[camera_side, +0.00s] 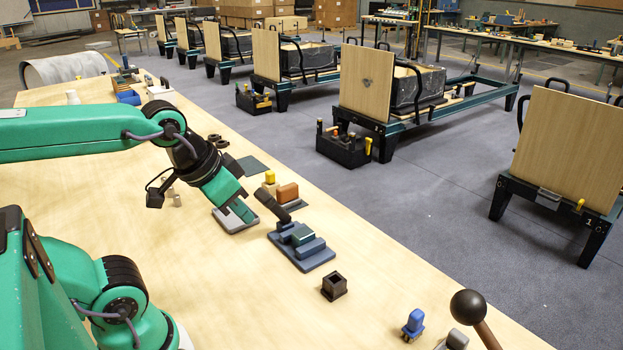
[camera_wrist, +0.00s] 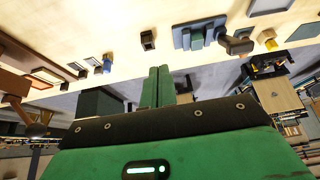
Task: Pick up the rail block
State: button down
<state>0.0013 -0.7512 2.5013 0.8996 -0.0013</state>
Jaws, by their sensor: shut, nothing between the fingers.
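The piece that looks most like the rail block is a small dark teal block (camera_side: 301,234) between two raised blue-grey rails on a flat blue-grey base (camera_side: 317,262). In the wrist view the teal block (camera_wrist: 197,37) also sits on its blue base, above and right of my fingers. My gripper (camera_side: 244,212) is shut and empty, pointing down and right over a light grey plate, left of the base. In the wrist view my green fingers (camera_wrist: 158,84) lie together with nothing between them. They are apart from the block.
A black square socket (camera_side: 334,287) and a blue piece (camera_side: 413,323) are nearer the front.

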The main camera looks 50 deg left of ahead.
dwell(0.3)
jog(key=c, duration=0.6)
grip_release()
jog(key=shift+c, duration=0.2)
jog(key=shift+w, duration=0.1)
jog(key=n+g, duration=0.5)
jog(key=n, duration=1.2)
send_over(303, 232)
jog(key=f, duration=1.4)
jog(key=shift+s+d+f, duration=0.1)
jog(key=shift+s+d, duration=0.2)
jog(key=shift+s, duration=0.1)
jog(key=shift+w+a+f+n+g, duration=0.2)
jog(key=shift+f+n+g, duration=0.1)
jog(key=shift+f+n, duration=0.2)
jog(key=shift+w+f, duration=0.2)
jog(key=shift+f, duration=3.7)
